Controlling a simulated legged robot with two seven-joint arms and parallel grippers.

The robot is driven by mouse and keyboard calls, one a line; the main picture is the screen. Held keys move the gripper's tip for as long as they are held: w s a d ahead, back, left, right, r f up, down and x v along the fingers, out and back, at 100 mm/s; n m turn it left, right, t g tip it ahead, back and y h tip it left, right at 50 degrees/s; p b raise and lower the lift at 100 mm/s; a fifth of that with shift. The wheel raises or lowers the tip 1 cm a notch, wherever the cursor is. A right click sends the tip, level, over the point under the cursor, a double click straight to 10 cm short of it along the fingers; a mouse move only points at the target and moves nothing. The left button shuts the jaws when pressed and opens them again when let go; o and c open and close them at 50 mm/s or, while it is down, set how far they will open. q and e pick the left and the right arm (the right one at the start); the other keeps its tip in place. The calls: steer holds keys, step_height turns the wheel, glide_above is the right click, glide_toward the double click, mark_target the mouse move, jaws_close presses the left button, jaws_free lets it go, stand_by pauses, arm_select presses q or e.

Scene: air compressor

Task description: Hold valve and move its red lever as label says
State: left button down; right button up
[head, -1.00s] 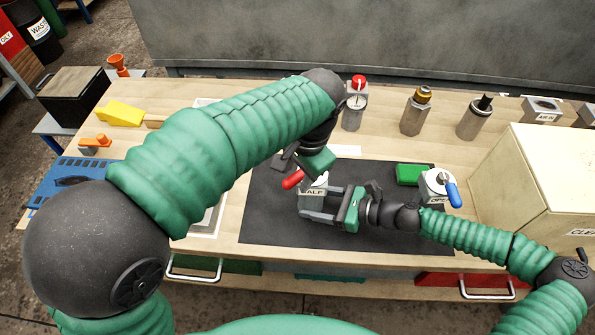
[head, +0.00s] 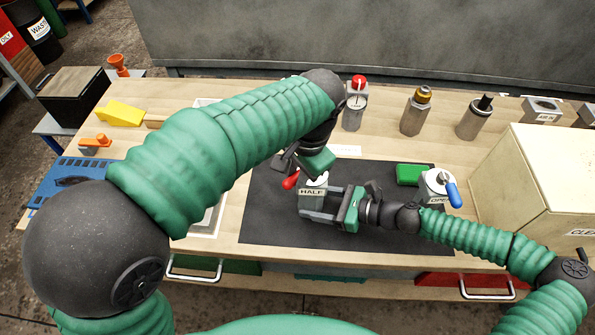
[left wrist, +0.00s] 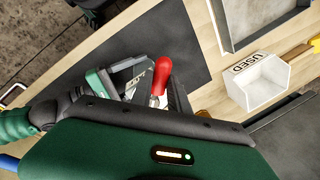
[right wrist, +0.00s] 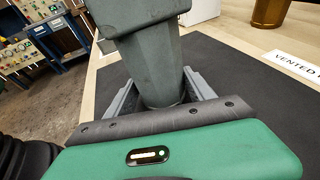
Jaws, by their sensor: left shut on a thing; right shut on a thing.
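The grey valve with a HALF label (head: 312,191) stands upright on the dark mat (head: 268,215). Its red lever (head: 291,180) sticks out to the left and a little toward the front. My right gripper (head: 325,203) comes from the right and is shut on the valve's body. In the right wrist view the grey valve body (right wrist: 155,65) rises between its fingers. My left gripper (head: 298,168) reaches down over the valve from above and is shut on the red lever. The lever (left wrist: 161,78) also shows in the left wrist view; its grip is partly hidden.
A second valve with a blue lever (head: 452,194) and an OPEN label stands right of the mat, near a green block (head: 412,174). A red-knobbed valve (head: 355,105) and several metal cylinders stand behind. A large box (head: 530,190) blocks the right.

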arm_select(q)
steer(key=shift+d, duration=0.1)
stand_by(0.8)
steer(key=n, duration=0.1)
steer(key=d+n, duration=0.1)
steer(key=n, duration=0.1)
steer(key=s+n, duration=0.1)
steer(key=shift+d+n+g, duration=0.3)
steer(key=shift+d+g, duration=0.05)
steer(key=shift+g, duration=0.05)
steer(key=c, duration=1.3)
jaws_free()
steer(key=shift+o, duration=0.2)
